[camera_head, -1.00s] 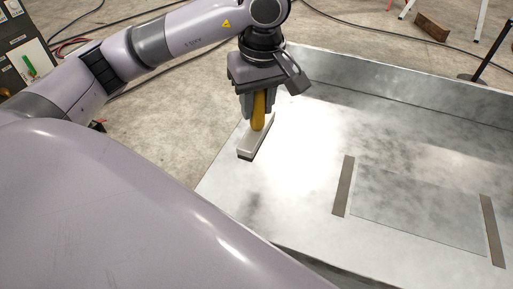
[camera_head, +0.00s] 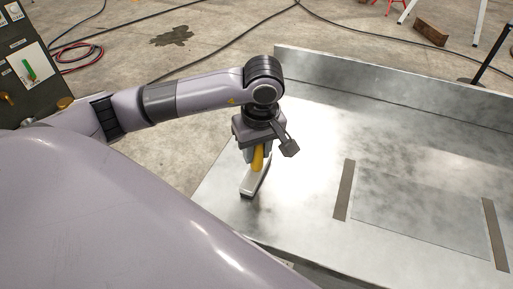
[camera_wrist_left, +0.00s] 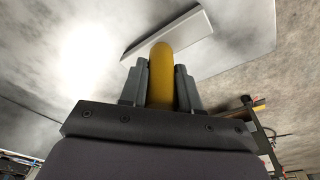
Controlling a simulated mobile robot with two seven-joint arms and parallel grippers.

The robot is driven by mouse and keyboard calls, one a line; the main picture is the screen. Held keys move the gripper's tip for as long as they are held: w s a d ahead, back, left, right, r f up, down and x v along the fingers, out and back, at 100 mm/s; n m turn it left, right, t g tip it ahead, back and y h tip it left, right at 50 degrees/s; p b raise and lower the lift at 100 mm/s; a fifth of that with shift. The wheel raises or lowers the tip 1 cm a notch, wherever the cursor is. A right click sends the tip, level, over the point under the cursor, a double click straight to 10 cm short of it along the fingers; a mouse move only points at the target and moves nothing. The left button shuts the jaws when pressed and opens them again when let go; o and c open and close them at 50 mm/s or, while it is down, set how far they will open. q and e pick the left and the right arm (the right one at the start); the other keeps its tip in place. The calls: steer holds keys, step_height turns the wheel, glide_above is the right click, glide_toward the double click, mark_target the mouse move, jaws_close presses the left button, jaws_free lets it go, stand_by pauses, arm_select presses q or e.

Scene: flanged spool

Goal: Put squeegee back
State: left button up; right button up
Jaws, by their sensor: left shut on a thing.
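The squeegee has a yellow handle (camera_head: 258,158) and a pale, flat head (camera_head: 254,183) with a dark lower edge. My left gripper (camera_head: 255,158) is shut on the handle, and the head hangs below it over the left end of the metal table (camera_head: 300,190). Whether the head touches the table I cannot tell. In the left wrist view the yellow handle (camera_wrist_left: 161,80) stands between the two grey fingers, and the pale head (camera_wrist_left: 170,30) lies beyond it. My right gripper is not in view.
The metal table has a raised back wall (camera_head: 390,88). A flat sheet (camera_head: 420,215) lies on it between two dark strips (camera_head: 344,190). At the far left stands a dark panel (camera_head: 30,70) with a green mark on a white plate. Cables cross the concrete floor.

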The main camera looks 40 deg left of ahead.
mark_target(259, 174)
arm_select(q)
steer(key=shift+f, duration=0.1)
steer(key=o, duration=0.6)
steer(key=shift+f, duration=0.1)
steer(key=o, duration=0.4)
steer(key=shift+r, duration=0.4)
steer(key=r, duration=0.3)
steer(key=d+r, duration=0.1)
steer(key=r, duration=0.6)
steer(key=shift+s+d, duration=0.15)
steer(key=shift+s, duration=0.2)
steer(key=shift+s+d+r+p, duration=0.1)
steer(key=shift+r+p, duration=0.2)
steer(key=shift+r, duration=0.5)
